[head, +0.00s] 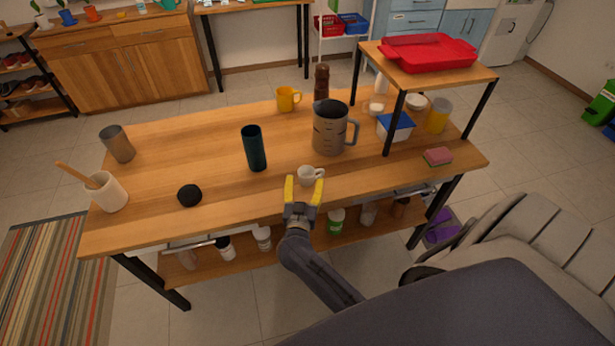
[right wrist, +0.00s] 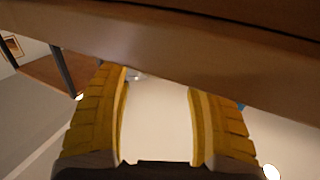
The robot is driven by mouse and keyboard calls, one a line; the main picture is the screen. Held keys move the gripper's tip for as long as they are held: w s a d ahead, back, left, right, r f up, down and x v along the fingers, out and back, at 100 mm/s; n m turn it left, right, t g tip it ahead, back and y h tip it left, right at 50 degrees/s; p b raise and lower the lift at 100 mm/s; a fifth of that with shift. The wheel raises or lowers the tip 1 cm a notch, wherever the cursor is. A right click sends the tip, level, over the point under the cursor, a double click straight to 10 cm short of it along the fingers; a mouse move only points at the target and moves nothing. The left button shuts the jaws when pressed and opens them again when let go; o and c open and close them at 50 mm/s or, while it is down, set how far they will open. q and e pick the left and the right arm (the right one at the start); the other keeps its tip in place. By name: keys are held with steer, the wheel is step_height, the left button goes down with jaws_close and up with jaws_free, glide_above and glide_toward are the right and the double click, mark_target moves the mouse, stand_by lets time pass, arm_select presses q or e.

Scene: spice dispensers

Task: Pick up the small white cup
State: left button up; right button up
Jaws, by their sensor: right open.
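The small white cup (head: 308,175) stands upright near the front edge of the wooden table (head: 205,145), its handle toward the right. My right gripper (head: 304,185), with yellow fingers, is open just in front of the cup at the table's front edge. In the head view its fingertips overlap the lower part of the cup. In the right wrist view the open fingers (right wrist: 158,100) have only a pale area between them, and the cup cannot be made out. My left gripper is out of view.
Behind the cup stands a large grey measuring jug (head: 330,128). A dark tumbler (head: 254,148) is to its left, and a black round object (head: 189,195) is farther left. In the right wrist view a wooden board edge (right wrist: 170,50) crosses above the fingers.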

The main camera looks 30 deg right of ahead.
mark_target(307, 172)
steer(key=shift+x, duration=2.4)
steer(key=shift+o, duration=0.2)
steer(key=c, duration=1.1)
